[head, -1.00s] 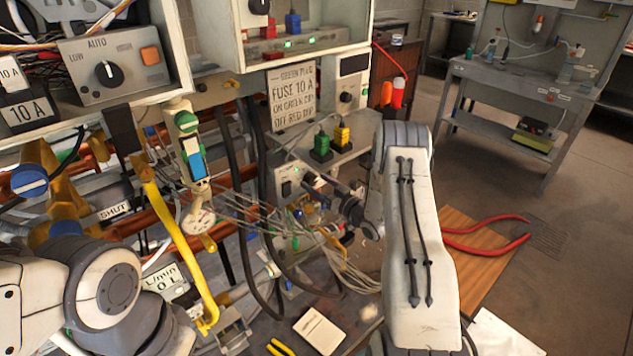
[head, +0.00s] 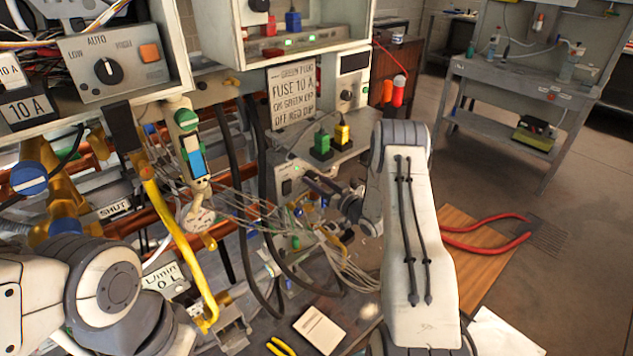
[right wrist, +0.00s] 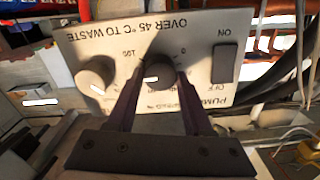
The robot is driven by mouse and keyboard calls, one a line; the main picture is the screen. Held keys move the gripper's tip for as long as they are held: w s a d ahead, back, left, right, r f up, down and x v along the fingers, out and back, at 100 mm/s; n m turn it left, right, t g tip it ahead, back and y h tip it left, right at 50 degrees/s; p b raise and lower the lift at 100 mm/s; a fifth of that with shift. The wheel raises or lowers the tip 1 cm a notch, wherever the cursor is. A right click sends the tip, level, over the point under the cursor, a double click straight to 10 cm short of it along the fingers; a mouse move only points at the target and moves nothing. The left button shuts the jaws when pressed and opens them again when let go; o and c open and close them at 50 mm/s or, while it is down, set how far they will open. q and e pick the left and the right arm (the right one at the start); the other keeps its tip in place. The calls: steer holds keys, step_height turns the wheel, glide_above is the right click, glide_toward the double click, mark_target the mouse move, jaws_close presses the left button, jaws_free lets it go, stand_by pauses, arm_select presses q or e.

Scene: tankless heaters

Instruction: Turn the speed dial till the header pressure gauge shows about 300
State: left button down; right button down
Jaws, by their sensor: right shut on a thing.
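In the right wrist view a pale panel (right wrist: 205,40) appears upside down, with a grey round dial (right wrist: 160,72) marked 0 and 100. My right gripper (right wrist: 160,84) is shut on this dial, one finger on each side; the fingers hide part of its lettering. In the head view the same gripper (head: 318,186) reaches left to the small panel box (head: 288,172).
A second round knob (right wrist: 96,76) and an ON/OFF switch (right wrist: 225,63) flank the dial. Thin wires (head: 335,260) hang under my right gripper. A yellow pipe (head: 175,230) and black hoses (head: 268,200) stand left. A LOW/AUTO/HIGH knob (head: 108,71) is at the upper left.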

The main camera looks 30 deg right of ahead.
steer(key=shift+c, duration=1.5)
jaws_free()
steer(key=shift+s+d, duration=0.1)
steer(key=b+v, duration=0.1)
steer(key=v, duration=0.9)
steer(key=shift+s, duration=0.15)
